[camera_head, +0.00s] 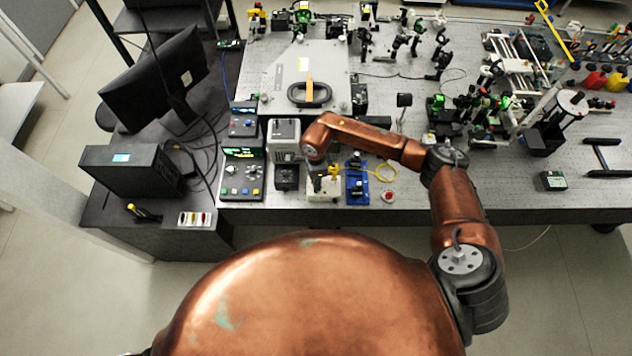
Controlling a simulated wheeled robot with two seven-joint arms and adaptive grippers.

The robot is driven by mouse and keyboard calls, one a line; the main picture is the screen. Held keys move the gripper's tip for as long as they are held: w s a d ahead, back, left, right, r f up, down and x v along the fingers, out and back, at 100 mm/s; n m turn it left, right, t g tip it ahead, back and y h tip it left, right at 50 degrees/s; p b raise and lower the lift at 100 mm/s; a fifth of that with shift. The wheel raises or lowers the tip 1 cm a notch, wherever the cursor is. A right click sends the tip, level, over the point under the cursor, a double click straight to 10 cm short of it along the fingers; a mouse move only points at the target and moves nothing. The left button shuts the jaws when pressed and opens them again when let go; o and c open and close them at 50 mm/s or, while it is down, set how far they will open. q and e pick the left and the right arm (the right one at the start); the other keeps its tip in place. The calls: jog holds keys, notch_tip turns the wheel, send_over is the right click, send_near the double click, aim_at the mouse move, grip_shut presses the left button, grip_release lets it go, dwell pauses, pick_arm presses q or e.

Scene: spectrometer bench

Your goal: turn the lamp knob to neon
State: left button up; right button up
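My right arm reaches in from the right, and its copper wrist ends above the front of the bench. My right gripper (320,178) is mostly hidden beneath the wrist, so its fingers cannot be made out. A small white box (323,194) with dark and yellow parts on top sits directly below it. A black box (286,177) stands just left of that, in front of a light grey vented unit (284,138). The lamp knob and its markings cannot be picked out; the wrist may cover it. My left gripper is not in view.
A control unit with knobs and a lit display (242,174) stands at the left. A blue base (357,187) and a yellow cable loop (386,171) are close on the right. Optics crowd the back and right. The bench's front strip right of the red-topped round piece (388,196) is fairly clear.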

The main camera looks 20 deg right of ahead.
grip_shut()
jog(key=m+b, duration=0.3)
jog(key=m, duration=0.1)
jog(key=shift+f+b, duration=0.15)
jog(key=shift+b, duration=0.25)
jog(key=m+b, duration=0.2)
jog(key=m, duration=0.1)
jog(key=shift+m+b, duration=0.5)
jog(key=shift+m, duration=0.9)
jog(key=shift+r, duration=0.2)
jog(key=o, duration=0.6)
grip_release()
jog(key=shift+c, duration=0.2)
